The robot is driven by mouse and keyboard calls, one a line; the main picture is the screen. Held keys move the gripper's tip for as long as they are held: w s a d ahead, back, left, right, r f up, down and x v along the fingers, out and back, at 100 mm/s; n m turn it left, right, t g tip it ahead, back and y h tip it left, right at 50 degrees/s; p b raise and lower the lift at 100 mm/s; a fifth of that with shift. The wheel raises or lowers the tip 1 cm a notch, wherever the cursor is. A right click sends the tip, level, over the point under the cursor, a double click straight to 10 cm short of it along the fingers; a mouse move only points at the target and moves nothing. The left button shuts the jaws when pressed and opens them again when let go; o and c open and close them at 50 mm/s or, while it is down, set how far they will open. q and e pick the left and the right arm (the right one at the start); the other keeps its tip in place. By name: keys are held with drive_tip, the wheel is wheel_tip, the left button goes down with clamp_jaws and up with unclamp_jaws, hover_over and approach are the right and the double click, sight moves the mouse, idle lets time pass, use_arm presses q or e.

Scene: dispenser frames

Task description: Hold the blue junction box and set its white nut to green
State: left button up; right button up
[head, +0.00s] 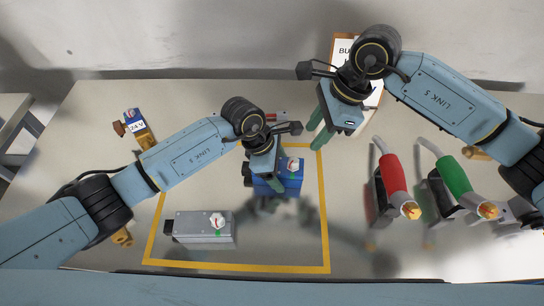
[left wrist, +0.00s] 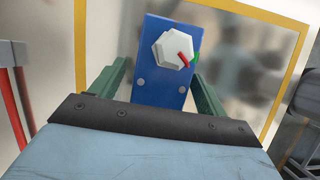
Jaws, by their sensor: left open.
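The blue junction box (head: 291,182) stands inside the yellow taped outline. Its white nut (head: 293,165) is on its top face. In the left wrist view the white hex nut (left wrist: 172,50) carries a red mark at its lower right, beside a green mark on the blue box (left wrist: 158,97). My left gripper (head: 262,178) is open, with one green finger on each side of the box in the left wrist view (left wrist: 160,85); I cannot tell whether they touch it. My right gripper (head: 315,138) is open and empty, above and right of the box.
A grey box (head: 203,236) with a similar white nut is also within the yellow outline (head: 240,267). Red (head: 391,175) and green (head: 452,175) nozzles stand to the right. A 24 V block (head: 137,120) lies left. A clipboard (head: 343,45) is partly hidden behind my right arm.

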use_arm(q)
drive_tip(key=shift+d+f, duration=0.15)
drive_tip(key=shift+f, duration=0.3)
drive_tip(key=c, duration=1.2)
